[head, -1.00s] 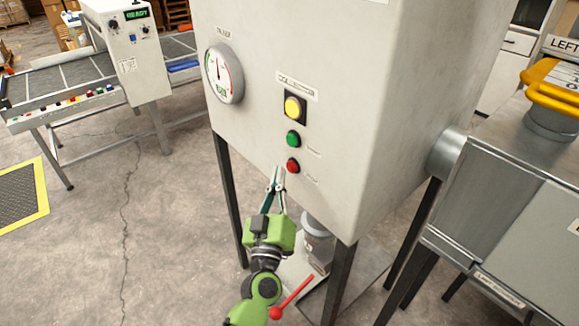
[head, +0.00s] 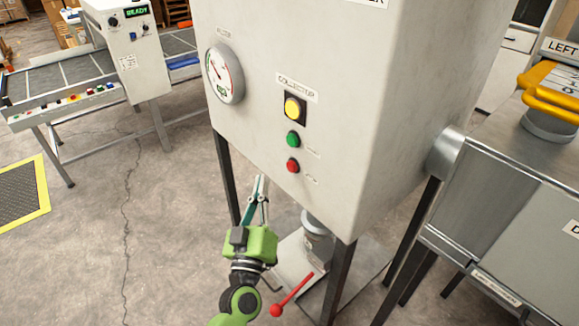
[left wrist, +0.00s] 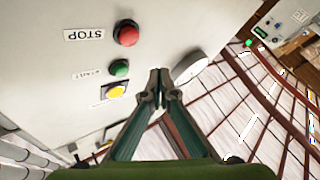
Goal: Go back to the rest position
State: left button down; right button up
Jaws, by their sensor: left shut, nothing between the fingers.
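My left gripper (head: 262,184) is green and grey and stands in front of the lower edge of the grey machine cabinet (head: 290,60) in the head view. Its fingers are together and hold nothing. In the left wrist view the closed fingertips (left wrist: 160,76) point toward the cabinet face. The red stop button (head: 293,166), the green button (head: 293,139) and the yellow button (head: 292,108) are up and to the right of the gripper, and it is apart from the red one. My right gripper is not in view.
A round gauge (head: 225,75) is on the cabinet, whose legs frame a nozzle (head: 318,225) and a red-knobbed lever (head: 291,295) below. A metal unit with a yellow handle (head: 552,100) stands at right. A conveyor (head: 60,90) stands back left.

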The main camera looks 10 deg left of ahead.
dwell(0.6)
pick_arm(q)
jog(key=s+d+f+m+g+h, duration=0.8)
jog(key=s+d+f+m+g, duration=0.1)
jog(key=f, duration=0.2)
jog(key=s+a+f+g+y, duration=0.2)
jog(key=s+a+f+g, duration=0.15)
jog(key=s, duration=0.35)
jog(key=s+a+f+g+y, duration=0.2)
jog(key=s+a+f, duration=0.15)
jog(key=s, duration=0.35)
jog(key=s+a+f+g+y, duration=0.2)
jog(key=s+a+g, duration=0.1)
jog(key=s+a, duration=0.3)
notch_tip(320, 180, down, 28)
jog(key=s+d+g+b, duration=0.1)
jog(key=s+g+b, duration=0.1)
jog(key=s, duration=0.1)
jog(key=s+a+f+b, duration=0.1)
jog(key=s+a+f, duration=0.1)
jog(key=s+f, duration=1.4)
notch_tip(320, 180, down, 2)
jog(key=shift+s+a+g, duration=0.3)
jog(key=shift+a+g, duration=0.05)
jog(key=shift+g, duration=0.1)
